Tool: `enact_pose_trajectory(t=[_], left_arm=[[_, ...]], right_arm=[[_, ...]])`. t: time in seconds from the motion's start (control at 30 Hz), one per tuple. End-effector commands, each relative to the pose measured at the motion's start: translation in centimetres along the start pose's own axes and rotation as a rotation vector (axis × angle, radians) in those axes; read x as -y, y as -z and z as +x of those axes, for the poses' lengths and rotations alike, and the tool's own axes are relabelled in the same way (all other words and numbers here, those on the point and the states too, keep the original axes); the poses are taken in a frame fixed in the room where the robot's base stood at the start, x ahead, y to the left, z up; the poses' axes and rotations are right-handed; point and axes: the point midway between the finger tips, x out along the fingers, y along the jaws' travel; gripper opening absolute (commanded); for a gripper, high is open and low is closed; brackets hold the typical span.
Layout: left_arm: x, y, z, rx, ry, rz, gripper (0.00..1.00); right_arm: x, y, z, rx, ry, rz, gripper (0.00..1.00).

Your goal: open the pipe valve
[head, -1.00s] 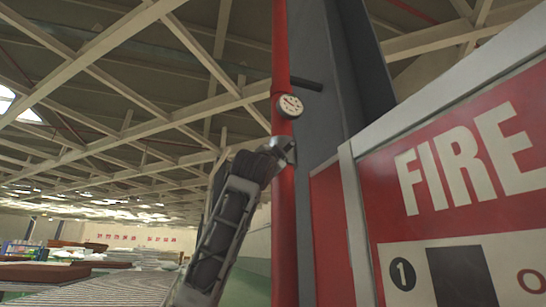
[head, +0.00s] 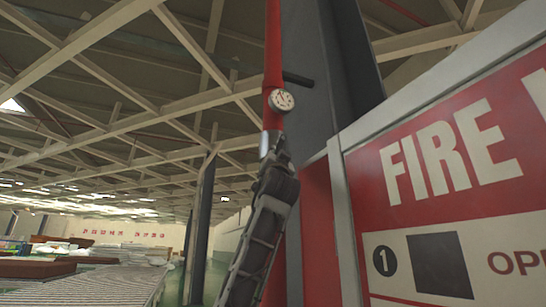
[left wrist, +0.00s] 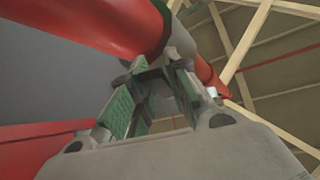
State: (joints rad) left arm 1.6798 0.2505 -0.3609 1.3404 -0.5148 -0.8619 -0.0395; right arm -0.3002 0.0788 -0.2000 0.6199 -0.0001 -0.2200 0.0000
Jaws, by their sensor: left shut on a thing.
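The red pipe (head: 273,45) runs upright in the head view, with a round white gauge (head: 281,100) on it. Below the gauge is the silver-grey pipe valve (head: 266,143), partly hidden by my left gripper. My left gripper (head: 276,158) reaches up from below, in front of the pipe, with its tips at the valve. In the left wrist view its green-padded fingers (left wrist: 158,82) reach the grey valve body (left wrist: 178,42) beside the red pipe (left wrist: 105,22). It is shut on the valve's handle, which the fingers mostly hide. My right gripper is out of view.
A red and white FIRE cabinet (head: 440,160) fills the right side, close to the pipe. A dark grey column (head: 308,80) stands right behind the pipe. Open hall floor and stacked mattresses (head: 40,267) lie far off at the left.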

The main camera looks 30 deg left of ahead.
Motion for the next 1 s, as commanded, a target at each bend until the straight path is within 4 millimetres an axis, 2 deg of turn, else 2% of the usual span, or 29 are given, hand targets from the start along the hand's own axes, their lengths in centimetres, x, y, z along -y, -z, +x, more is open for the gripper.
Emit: enact_pose_trajectory(t=[0.03, 0.5, 1.0], left_arm=[[-0.6, -0.1, -0.1, 0.004, 0.006, -0.011, 0.0], [-1.8, -0.1, 0.1, 0.006, 0.121, -0.126, 0.0], [-2.2, 0.0, 0.1, 0.004, 0.178, -0.18, 0.0]], right_arm=[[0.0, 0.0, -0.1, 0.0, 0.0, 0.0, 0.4], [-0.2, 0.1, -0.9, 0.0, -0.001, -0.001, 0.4], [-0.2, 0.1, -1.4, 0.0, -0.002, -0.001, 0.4]])
